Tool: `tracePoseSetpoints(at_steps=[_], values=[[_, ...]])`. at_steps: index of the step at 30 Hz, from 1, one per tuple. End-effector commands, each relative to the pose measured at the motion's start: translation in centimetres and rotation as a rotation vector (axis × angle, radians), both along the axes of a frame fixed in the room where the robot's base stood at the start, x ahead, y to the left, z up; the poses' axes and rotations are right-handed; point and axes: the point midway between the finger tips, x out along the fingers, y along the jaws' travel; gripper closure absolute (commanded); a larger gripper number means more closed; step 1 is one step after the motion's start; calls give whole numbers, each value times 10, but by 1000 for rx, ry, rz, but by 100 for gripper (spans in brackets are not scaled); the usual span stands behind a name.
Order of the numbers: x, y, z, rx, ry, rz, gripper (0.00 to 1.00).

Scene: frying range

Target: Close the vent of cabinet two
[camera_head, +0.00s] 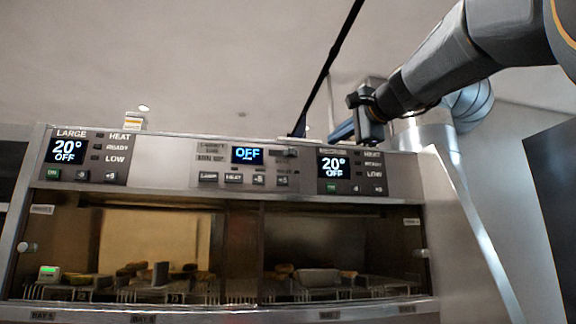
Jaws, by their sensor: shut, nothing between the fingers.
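The heated cabinet (232,225) fills the lower left of the head view, with a steel control panel along its top. A small label at the middle of the panel seems to read as a cabinet name, too blurred to be sure. A small dark slider-like part (284,153) sits right of the middle display; I cannot tell if it is the vent or how it is set. My gripper (342,131) is shut and empty, above the panel's top edge near the right display. Its fingertips are small and partly hidden by its own body.
The left display (68,150) and right display (333,165) read 20° OFF; the middle display (247,155) reads OFF. Food lies in racks behind the cabinet's front. A dark thin rod (330,67) slants above the panel. A silver duct (428,135) stands at right.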

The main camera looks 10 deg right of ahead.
Motion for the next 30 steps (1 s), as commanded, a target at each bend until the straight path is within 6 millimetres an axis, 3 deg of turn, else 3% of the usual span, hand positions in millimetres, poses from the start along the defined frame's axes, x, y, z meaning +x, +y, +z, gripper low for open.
tracePoseSetpoints(at_steps=[8,22,30], values=[[15,5,0,0,3,4,100],[100,27,0,0,4,4,100],[97,60,0,-1,3,2,100]])
